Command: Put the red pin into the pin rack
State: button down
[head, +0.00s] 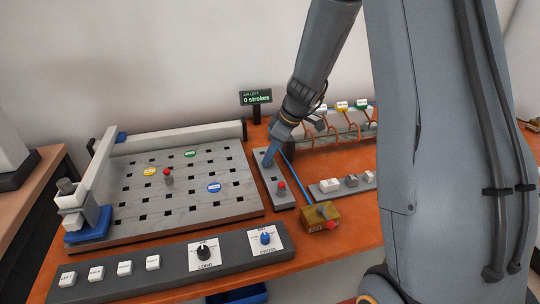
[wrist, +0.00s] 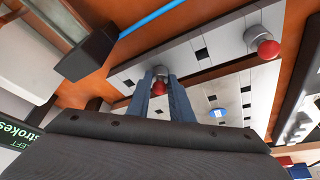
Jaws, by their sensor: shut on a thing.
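My gripper (head: 270,163) points down over the far end of the narrow grey pin rack (head: 284,203), just right of the large grid board. In the wrist view, my fingers (wrist: 160,92) are closed around a red-topped pin (wrist: 158,88). Its grey body shows past the fingertips, close over the rack (wrist: 205,52); I cannot tell whether it is seated in a hole. In the head view my fingers hide this pin. Another red pin (head: 281,188) stands at the near end of the rack, and it also shows in the wrist view (wrist: 267,50).
The grid board (head: 130,219) holds another red-topped pin (head: 168,174) and coloured labels. A control panel (head: 130,281) with buttons and knobs lies in front. A brass-coloured box (head: 319,217) with a blue cable (head: 297,170) sits right of the rack. A small display (head: 256,99) stands behind.

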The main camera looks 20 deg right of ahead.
jog(key=c, duration=1.5)
grip_release()
jog(key=b+v, duration=0.1)
jog(key=v, duration=0.7)
jog(key=shift+f, duration=0.1)
jog(key=s+m, duration=0.1)
jog(key=s, duration=0.2)
jog(key=s+a+f+m+g+h, duration=0.1)
jog(key=s+m, duration=0.1)
jog(key=s, duration=0.2)
jog(key=s+a+f+m, duration=0.1)
jog(key=s, duration=0.2)
jog(key=shift+s+a+m+h, duration=0.2)
jog(key=shift+s+m+h, duration=0.1)
jog(key=s+m, duration=0.2)
jog(key=s, duration=0.2)
jog(key=s+f+m+h, duration=0.1)
jog(key=s+m, duration=0.1)
jog(key=s, duration=0.2)
jog(key=s+f+m+g+h, duration=0.1)
jog(key=s+m, duration=0.1)
jog(key=s, duration=0.3)
jog(key=shift+a+f, duration=0.25)
jog(key=shift+a, duration=0.05)
